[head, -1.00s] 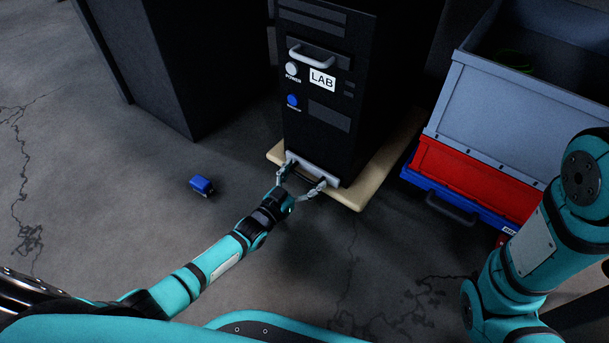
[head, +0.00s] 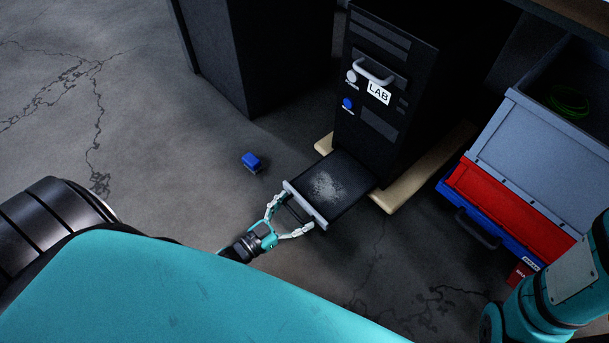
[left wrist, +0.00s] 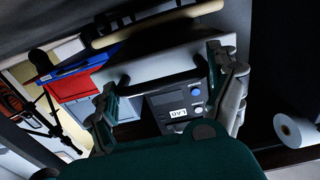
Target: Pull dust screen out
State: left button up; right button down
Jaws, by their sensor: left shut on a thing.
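The dust screen (head: 340,200) is a flat dark panel with a pale dusty patch and a grey front bar. It sticks out of the bottom front of the black computer tower (head: 385,75), low over the floor, its rear edge still at the tower. My left gripper (head: 291,213) is shut on the front of the screen, fingers at its grey bar. The left wrist view shows the gripper's fingers (left wrist: 168,85) on either side of a dark handle, with the tower's LAB label beyond. My right arm shows at the right edge; its gripper is out of view.
A small blue block (head: 252,162) lies on the floor left of the screen. The tower stands on a pale wooden board (head: 400,197). Grey, red and blue bins (head: 510,205) are stacked at the right. A dark cabinet (head: 255,55) stands behind left.

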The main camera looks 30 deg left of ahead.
pick_arm(q)
jog(key=shift+s+d, duration=0.1)
jog(key=shift+s, duration=0.15)
jog(key=o, duration=1.4)
jog(key=v, duration=1.2)
